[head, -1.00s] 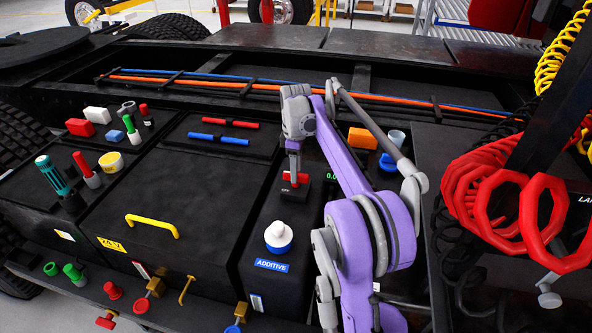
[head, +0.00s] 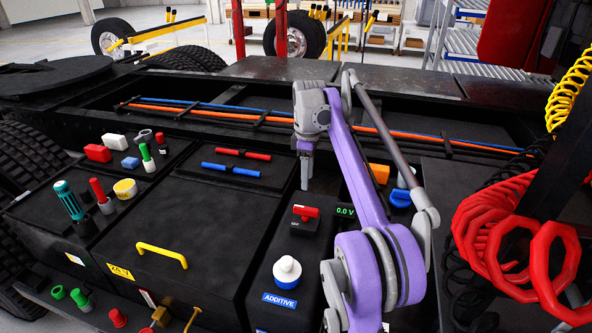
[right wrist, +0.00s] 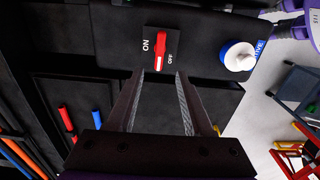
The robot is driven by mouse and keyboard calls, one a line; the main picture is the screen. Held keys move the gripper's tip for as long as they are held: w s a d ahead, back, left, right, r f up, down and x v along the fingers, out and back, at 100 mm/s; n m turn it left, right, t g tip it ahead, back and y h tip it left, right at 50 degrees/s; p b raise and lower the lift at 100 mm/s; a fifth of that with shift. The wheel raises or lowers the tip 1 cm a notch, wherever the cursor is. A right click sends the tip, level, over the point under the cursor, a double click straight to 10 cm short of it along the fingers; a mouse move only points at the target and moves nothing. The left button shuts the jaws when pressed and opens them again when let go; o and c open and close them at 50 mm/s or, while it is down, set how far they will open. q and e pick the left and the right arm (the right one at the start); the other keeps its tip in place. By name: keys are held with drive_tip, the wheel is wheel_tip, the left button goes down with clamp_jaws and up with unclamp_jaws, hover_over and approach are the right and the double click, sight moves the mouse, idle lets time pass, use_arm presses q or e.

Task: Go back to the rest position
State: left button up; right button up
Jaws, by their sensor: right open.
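My right gripper (head: 305,183) hangs above the black battery box, apart from the red rotary switch (head: 306,211). In the right wrist view the gripper (right wrist: 170,74) is open, with nothing between its two fingers. The red switch handle (right wrist: 161,50) lies just beyond the fingertips, on a black plate marked ON and OFF. A small display (head: 345,211) beside the switch reads 0.0 V. My left gripper is not in view.
A white-capped additive bottle top (head: 287,270) stands in front of the switch. A yellow handle (head: 161,254) and several small coloured parts are to the left. Red coiled hoses (head: 500,230) hang at the right. Blue and orange lines (head: 390,140) run behind the arm.

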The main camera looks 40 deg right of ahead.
drive_tip(key=shift+a, duration=0.1)
drive_tip(key=s+a+m+t, duration=0.1)
drive_tip(key=s+a+m, duration=0.15)
drive_tip(key=a, duration=0.55)
drive_tip(key=s+a+f+m+t, duration=0.2)
drive_tip(key=s+a+f, duration=0.6)
drive_tip(key=s, duration=0.2)
drive_tip(key=s+a+f+m+t, duration=0.3)
drive_tip(key=s+a+f, duration=0.5)
drive_tip(key=s, duration=0.3)
drive_tip(key=shift+a+f, duration=0.4)
drive_tip(key=shift+f, duration=0.05)
drive_tip(key=shift+w+r, duration=0.1)
drive_tip(key=shift+c, duration=0.3)
